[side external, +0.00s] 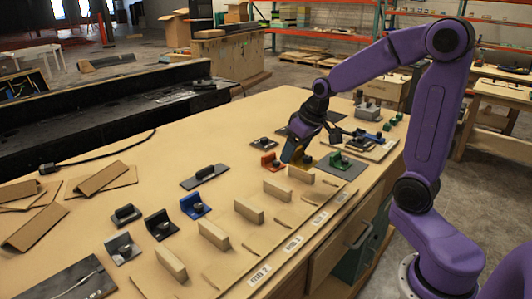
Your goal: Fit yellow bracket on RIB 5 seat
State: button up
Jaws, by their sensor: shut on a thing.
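My gripper (298,155) is low over the far part of the bench, shut on the yellow bracket (305,162). Only a small part of the bracket shows, because the fingers cover much of it. It is right at the farthest visible wooden rib block (301,174) of the row. I cannot tell whether bracket and block touch. The RIB labels along the front edge are small, and the one for RIB 5 is not clearly readable.
An orange bracket (269,161) stands just left of my gripper, and a green bracket (339,160) just right on a grey plate. Blue (195,205) and black (160,224) brackets stand nearer. Cardboard pieces (102,178) lie at the left. The bench middle is mostly clear.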

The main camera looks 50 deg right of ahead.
send_over(314, 177)
jog(key=f, duration=0.1)
jog(key=shift+s+a+f, duration=0.1)
jog(key=shift+s+f, duration=0.05)
jog(key=shift+f, duration=1.5)
jog(key=shift+s+f, duration=0.15)
jog(key=shift+f, duration=1.5)
jog(key=shift+f, duration=1.1)
jog(key=o, duration=1.2)
jog(key=shift+v, duration=0.85)
jog(key=v, duration=1.5)
jog(key=shift+s+r, duration=0.2)
jog(key=shift+r, duration=0.1)
